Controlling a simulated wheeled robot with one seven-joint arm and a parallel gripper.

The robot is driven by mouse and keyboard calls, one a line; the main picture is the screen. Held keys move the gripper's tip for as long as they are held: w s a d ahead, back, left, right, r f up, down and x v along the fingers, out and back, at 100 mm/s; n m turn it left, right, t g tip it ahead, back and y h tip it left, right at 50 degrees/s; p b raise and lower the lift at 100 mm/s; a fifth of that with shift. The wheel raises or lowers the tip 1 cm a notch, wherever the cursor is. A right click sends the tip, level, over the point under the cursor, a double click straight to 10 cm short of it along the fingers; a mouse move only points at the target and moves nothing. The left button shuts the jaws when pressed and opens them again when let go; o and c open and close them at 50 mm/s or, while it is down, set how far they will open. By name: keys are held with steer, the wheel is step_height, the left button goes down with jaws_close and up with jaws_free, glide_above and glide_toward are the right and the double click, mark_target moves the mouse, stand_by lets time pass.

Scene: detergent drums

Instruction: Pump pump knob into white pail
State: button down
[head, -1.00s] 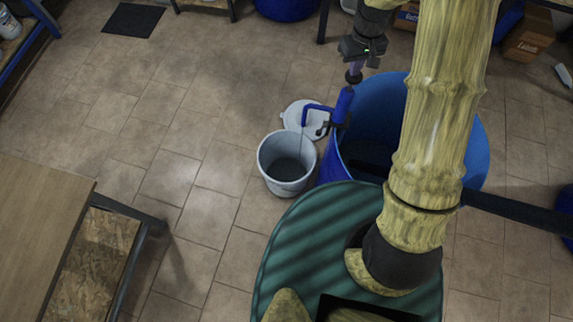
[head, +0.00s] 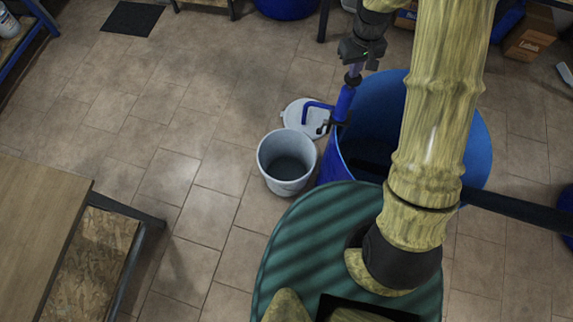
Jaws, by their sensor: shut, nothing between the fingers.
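The white pail (head: 264,170) stands upright on the tiled floor, left of a big open blue drum (head: 463,125). Its inside looks dark at the bottom; I cannot tell how much it holds. A blue hand pump (head: 344,103) rises at the drum's left rim, its bent spout (head: 313,104) reaching left toward the pail side. My gripper (head: 355,71) is shut and empty, pointing down right above the knob. I cannot tell whether the fingertips touch it.
A white lid (head: 300,113) lies on the floor behind the pail. A wooden table (head: 40,235) is at the lower left. A black mat (head: 132,18), another blue drum (head: 286,8) and cardboard boxes (head: 530,35) are at the back. The floor left of the pail is clear.

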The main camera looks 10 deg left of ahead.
step_height(320, 180, up, 11)
steer(key=p, duration=0.7)
steer(key=shift+f, duration=0.2)
stand_by(0.6)
step_height(320, 180, up, 6)
steer(key=p, duration=0.4)
steer(key=shift+p, duration=0.3)
stand_by(0.4)
steer(key=s+d+f+m+t+b, duration=0.1)
steer(key=s+d+f+m+b, duration=0.2)
steer(key=s, duration=0.6)
steer(key=s+d+f+m+t+b, duration=0.1)
steer(key=s+d+f+m+b, duration=0.2)
steer(key=s+d+b, duration=0.4)
steer(key=s+b, duration=0.2)
steer(key=shift+d+t+b, duration=0.3)
steer(key=shift+d+b, duration=0.05)
steer(key=shift+b, duration=0.05)
